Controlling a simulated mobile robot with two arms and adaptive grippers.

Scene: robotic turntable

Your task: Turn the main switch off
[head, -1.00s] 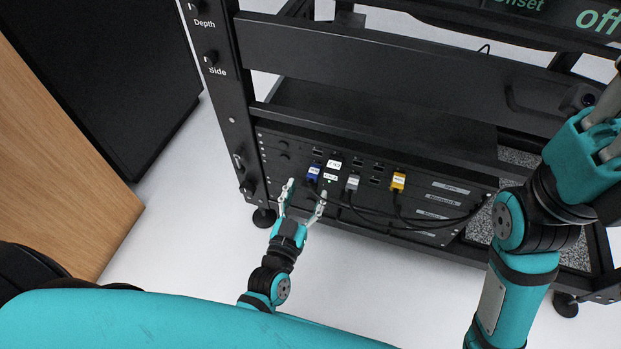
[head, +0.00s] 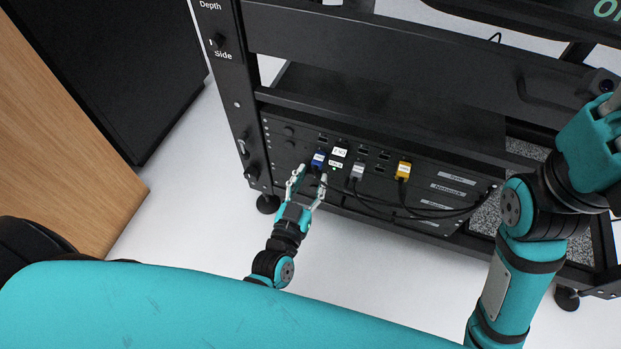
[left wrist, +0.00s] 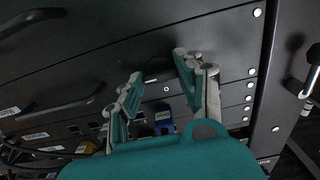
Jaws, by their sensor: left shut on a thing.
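My left gripper (head: 309,184) is at the front of the low black panel (head: 285,143) of the rack, below the blue plug (head: 318,160). Its two pale fingers stand apart around a small dark part on the panel, probably the main switch, which is hard to make out. In the left wrist view the left gripper (left wrist: 160,68) faces the dark panel, and the blue plug (left wrist: 163,120) shows between its fingers. No readable label marks the switch. My right gripper (head: 606,118) is at the right edge, partly cut off, and its fingers do not show clearly.
A grey plug (head: 357,171) and a yellow plug (head: 403,170) with black cables sit right of the blue plug. The rack upright (head: 226,80) carries knobs marked Depth and Side. A wooden panel (head: 60,130) stands at the left. White floor lies clear before the rack.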

